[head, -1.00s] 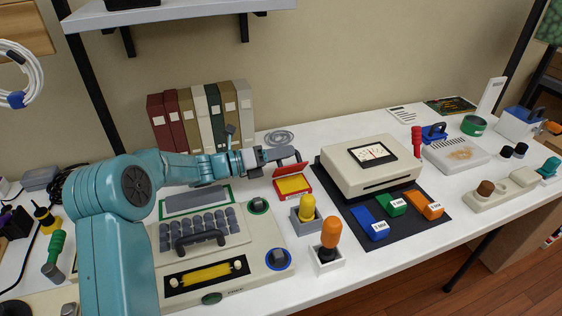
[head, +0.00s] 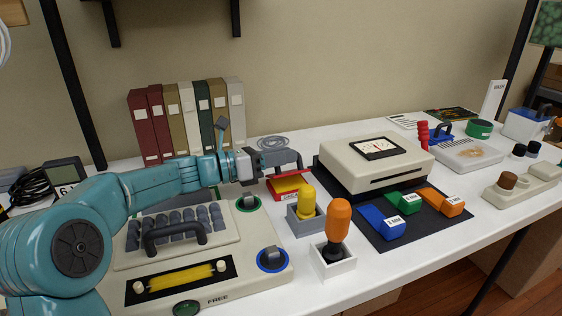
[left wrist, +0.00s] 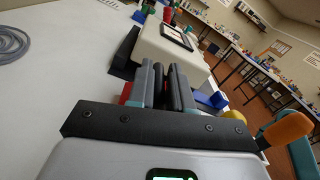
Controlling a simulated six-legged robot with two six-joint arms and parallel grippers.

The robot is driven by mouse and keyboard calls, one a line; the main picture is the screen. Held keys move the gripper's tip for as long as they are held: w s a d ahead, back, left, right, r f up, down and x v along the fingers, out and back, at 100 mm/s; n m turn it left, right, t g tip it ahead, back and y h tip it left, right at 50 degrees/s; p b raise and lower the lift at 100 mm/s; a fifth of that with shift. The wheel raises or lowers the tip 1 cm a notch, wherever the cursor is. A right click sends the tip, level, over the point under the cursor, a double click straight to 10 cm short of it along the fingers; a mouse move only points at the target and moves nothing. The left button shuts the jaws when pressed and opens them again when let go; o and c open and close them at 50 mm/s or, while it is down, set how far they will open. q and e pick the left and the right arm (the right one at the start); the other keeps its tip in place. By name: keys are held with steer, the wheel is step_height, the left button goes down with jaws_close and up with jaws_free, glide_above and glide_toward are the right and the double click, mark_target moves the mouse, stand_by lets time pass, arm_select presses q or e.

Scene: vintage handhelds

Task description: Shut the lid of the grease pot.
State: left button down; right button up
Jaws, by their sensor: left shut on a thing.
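The grease pot (head: 289,189) is a small red box with yellow grease showing, standing behind the yellow-handled tool in the head view. Its red lid (head: 287,175) is raised at a tilt over the yellow, partly hidden by my gripper. My left gripper (head: 298,160) is at the lid, its dark fingers shut on it. In the left wrist view the fingers (left wrist: 167,85) are close together, and a bit of red from the pot (left wrist: 125,93) shows at their left. The exact grip is hidden. My right gripper is not in view.
Yellow-handled (head: 306,205) and orange-handled (head: 337,225) tools stand in holders in front of the pot. A cream meter box (head: 350,165) on a dark mat is to the right. A console (head: 240,255) lies below my arm. Binders (head: 185,120) stand behind; a cable coil (head: 272,143) lies beyond the pot.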

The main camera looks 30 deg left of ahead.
arm_select(q)
steer(key=shift+a+f, duration=0.1)
steer(key=c, duration=1.1)
jaws_free()
steer(key=shift+a, duration=0.1)
steer(key=p+v, duration=0.2)
steer(key=v, duration=1.4)
steer(key=shift+s, duration=0.15)
